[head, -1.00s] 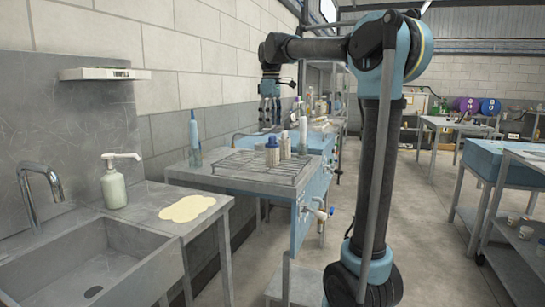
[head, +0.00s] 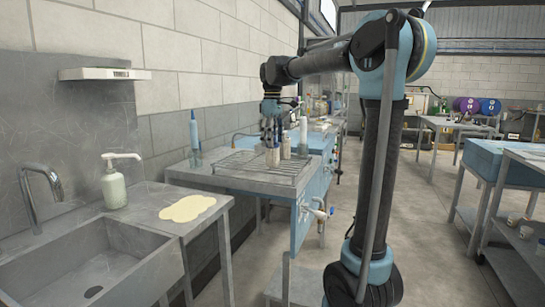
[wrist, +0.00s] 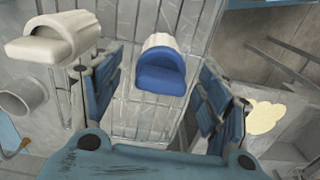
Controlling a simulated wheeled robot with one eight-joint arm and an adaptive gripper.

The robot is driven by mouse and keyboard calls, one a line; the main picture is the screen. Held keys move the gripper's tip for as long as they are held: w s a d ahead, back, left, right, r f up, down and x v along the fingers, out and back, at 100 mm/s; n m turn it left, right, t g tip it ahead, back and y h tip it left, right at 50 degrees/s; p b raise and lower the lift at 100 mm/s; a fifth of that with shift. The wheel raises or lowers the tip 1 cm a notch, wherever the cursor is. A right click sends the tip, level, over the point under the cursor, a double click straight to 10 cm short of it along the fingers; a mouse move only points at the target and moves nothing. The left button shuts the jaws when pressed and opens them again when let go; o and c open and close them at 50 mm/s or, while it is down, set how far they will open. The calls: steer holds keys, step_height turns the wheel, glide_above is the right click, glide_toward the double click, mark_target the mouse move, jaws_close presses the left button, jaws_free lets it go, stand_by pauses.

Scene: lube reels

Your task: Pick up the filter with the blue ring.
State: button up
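The filter with the blue ring (wrist: 162,68) shows in the wrist view as a white body with a blue end, over the wire rack (wrist: 140,122). It lies between the two fingers of my gripper (wrist: 160,62), which are open with gaps on both sides. In the head view the filter (head: 273,157) stands on the rack (head: 240,168), its top largely hidden by my gripper (head: 270,124), which is just above it. Pale filters (wrist: 58,38) without visible blue stand to the left in the wrist view; one pale filter (head: 286,147) is close beside the target in the head view.
A tall pale bottle (head: 303,138) stands right of the filters, and a blue-topped bottle (head: 194,138) stands near the wall. A sink (head: 95,262), a soap dispenser (head: 114,185) and a yellow spill (head: 187,208) are nearer.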

steer(key=c, duration=1.5)
steer(key=shift+r, duration=0.15)
